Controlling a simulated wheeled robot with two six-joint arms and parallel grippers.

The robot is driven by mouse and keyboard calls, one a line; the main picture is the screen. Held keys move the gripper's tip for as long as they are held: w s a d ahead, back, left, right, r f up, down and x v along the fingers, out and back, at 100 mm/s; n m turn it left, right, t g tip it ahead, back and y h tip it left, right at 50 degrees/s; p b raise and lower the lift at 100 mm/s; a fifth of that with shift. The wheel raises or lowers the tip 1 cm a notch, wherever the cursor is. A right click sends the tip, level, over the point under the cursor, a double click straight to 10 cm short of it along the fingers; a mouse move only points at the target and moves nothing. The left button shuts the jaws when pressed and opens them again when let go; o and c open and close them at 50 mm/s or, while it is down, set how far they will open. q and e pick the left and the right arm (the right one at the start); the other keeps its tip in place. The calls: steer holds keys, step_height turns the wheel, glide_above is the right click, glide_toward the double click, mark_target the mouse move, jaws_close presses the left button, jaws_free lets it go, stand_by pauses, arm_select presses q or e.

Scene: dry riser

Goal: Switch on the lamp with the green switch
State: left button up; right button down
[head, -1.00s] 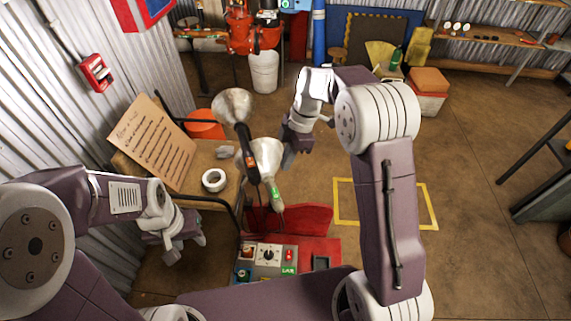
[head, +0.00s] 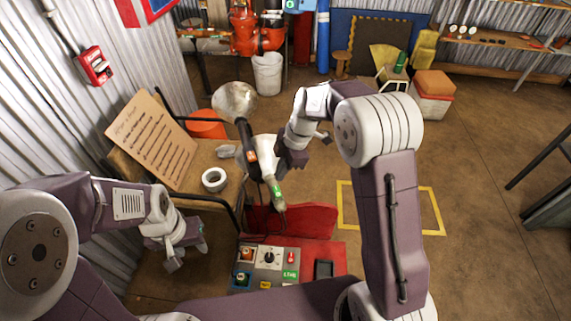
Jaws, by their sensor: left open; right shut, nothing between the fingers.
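A lamp with a pale cone shade and a green switch (head: 277,192) on its pale handle stands over the red cart. My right gripper (head: 283,167) is shut and empty at the right side of this lamp, just above the switch in the picture. It covers part of the shade, and I cannot tell whether it touches. A second lamp with a black handle and an orange switch (head: 251,157) stands just to the left, its round shade (head: 235,101) higher up. My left gripper (head: 188,254) is open and empty at lower left, well away from both lamps.
A red cart panel (head: 268,257) with a dial and several buttons lies below the lamps. A wooden table at left holds a tape roll (head: 215,179) and a paper board (head: 151,138). Open floor with a yellow outline (head: 437,210) lies to the right.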

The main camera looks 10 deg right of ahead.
mark_target(275, 189)
steer(key=x, duration=0.3)
steer(key=d+b+x, duration=0.1)
steer(key=x, duration=0.1)
steer(key=shift+w+f, duration=0.35)
steer(key=shift+f, duration=0.15)
arm_select(q)
steer(key=shift+f, duration=0.55)
arm_select(e)
steer(key=shift+a, duration=0.1)
